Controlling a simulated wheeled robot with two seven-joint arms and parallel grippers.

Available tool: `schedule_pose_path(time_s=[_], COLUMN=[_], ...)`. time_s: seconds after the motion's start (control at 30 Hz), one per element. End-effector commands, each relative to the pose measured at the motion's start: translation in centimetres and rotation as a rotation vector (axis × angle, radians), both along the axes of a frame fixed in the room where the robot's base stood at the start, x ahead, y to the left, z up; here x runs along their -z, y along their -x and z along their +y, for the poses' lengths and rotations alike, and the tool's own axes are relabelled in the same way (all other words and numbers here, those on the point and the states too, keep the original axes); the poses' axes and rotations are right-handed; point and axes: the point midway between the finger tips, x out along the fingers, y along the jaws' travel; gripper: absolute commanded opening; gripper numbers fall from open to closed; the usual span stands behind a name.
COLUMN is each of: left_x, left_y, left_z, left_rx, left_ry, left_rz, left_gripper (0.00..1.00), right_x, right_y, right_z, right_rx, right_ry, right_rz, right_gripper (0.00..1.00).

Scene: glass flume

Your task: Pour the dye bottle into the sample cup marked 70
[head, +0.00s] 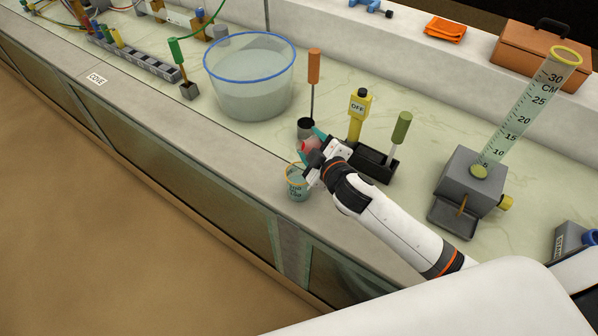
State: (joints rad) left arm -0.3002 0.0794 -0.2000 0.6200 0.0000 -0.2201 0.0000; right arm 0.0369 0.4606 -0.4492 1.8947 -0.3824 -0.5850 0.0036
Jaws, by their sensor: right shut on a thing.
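My right gripper (311,151) is shut on the dye bottle (308,145), of which a small pinkish-red part shows between the teal fingertips. The rest of the bottle is hidden by the gripper, and I cannot tell its tilt or whether dye flows. The sample cup (297,188), clear with an orange rim and a dark printed label, stands near the front edge of the counter, just below the gripper in the picture. The number on its label is too small to read surely. The gripper covers part of its rim. My left gripper is not in view.
A blue-rimmed basin (250,85) stands back left. Behind the gripper are an orange-handled tool (314,75), a yellow OFF device (357,112) and a black tray (372,166) near a green-handled tool (400,130). A measuring tube (525,110) stands right. Counter left of the cup is clear.

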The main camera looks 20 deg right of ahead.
Motion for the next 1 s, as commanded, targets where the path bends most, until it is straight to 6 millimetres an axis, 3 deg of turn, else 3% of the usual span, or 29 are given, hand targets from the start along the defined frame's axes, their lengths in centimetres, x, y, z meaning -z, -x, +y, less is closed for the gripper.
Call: schedule_pose_path(time_s=[1.0], left_x=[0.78], left_y=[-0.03], left_z=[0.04], left_rx=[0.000], left_ry=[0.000], left_rz=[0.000], left_gripper=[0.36], right_x=[-0.13], right_y=[-0.09], right_z=[-0.17], right_rx=[0.000], right_ry=[0.057], right_rz=[-0.025], right_gripper=[0.29])
